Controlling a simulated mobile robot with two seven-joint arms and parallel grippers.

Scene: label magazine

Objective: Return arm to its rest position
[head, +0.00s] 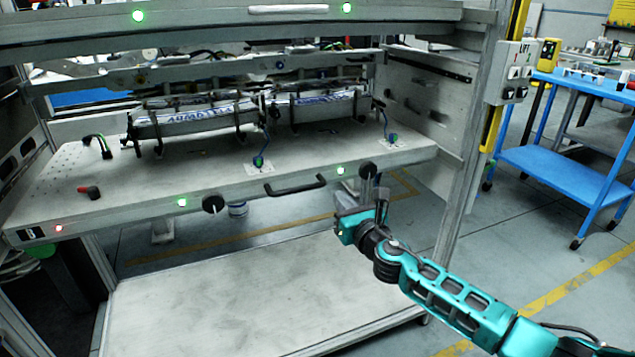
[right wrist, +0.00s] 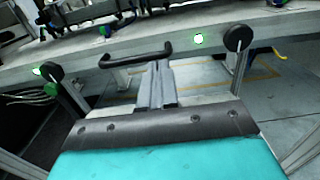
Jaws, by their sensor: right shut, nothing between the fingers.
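My right arm (head: 450,292), teal and black, reaches in from the lower right in the head view. Its gripper (head: 370,186) is in front of the drawer's front edge, close to the right round black knob (head: 367,169) and to the right of the black handle (head: 294,186). In the right wrist view the gripper's fingers (right wrist: 160,68) are together and empty. Their tips overlap the handle (right wrist: 135,54) in that picture; I cannot tell whether they touch it. My left gripper is not in view.
The magazine's pale shelf (head: 200,180) carries label holders (head: 197,118) at its back. A lower shelf (head: 230,300) lies bare beneath. The frame post (head: 468,180) stands right of the gripper. A blue cart (head: 560,168) is farther right, with open floor (head: 520,250) before it.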

